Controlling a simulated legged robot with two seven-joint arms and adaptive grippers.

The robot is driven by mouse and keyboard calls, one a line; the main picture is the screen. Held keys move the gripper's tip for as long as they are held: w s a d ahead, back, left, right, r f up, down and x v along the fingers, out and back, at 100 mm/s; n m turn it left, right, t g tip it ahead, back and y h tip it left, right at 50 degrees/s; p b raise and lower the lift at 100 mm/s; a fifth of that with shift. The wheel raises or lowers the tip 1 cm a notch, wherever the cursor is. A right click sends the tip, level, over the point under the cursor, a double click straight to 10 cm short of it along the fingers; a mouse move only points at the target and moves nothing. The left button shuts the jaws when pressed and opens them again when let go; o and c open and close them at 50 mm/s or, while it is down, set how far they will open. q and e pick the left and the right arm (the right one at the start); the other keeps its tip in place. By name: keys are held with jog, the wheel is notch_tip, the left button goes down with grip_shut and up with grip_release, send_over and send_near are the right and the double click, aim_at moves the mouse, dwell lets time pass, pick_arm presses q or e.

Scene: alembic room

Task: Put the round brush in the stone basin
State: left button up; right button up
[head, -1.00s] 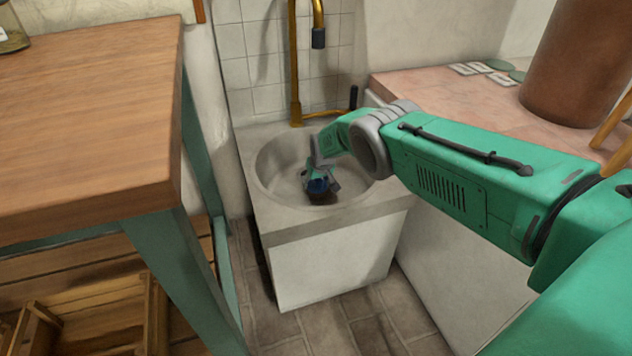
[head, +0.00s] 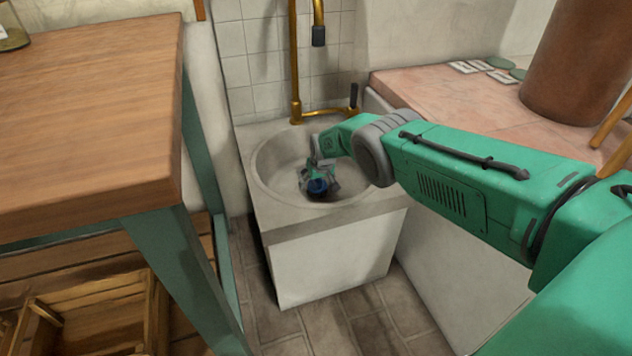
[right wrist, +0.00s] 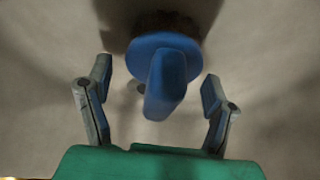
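The round brush (right wrist: 165,75) has a blue round top, a blue handle and dark bristles. In the head view its blue part (head: 317,187) shows low inside the bowl of the stone basin (head: 268,203). My right gripper (head: 321,178) reaches down into the basin around the brush. In the right wrist view the two fingers of my right gripper (right wrist: 157,97) stand apart on either side of the handle, with gaps on both sides. The bristles are mostly hidden under the blue top. I cannot tell exactly how they meet the basin floor. My left gripper is not in view.
A brass tap (head: 296,70) rises behind the basin, its spout (head: 318,37) above it. A wooden table (head: 85,110) stands at the left, a wooden crate (head: 95,315) below it. A pink counter (head: 455,105) with a brown cylinder (head: 575,65) is at the right.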

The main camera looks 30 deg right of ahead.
jog(key=shift+s+r, duration=0.2)
jog(key=shift+r, duration=0.45)
jog(key=v, duration=1)
jog(key=shift+s+r, duration=0.2)
jog(key=shift+r, duration=0.1)
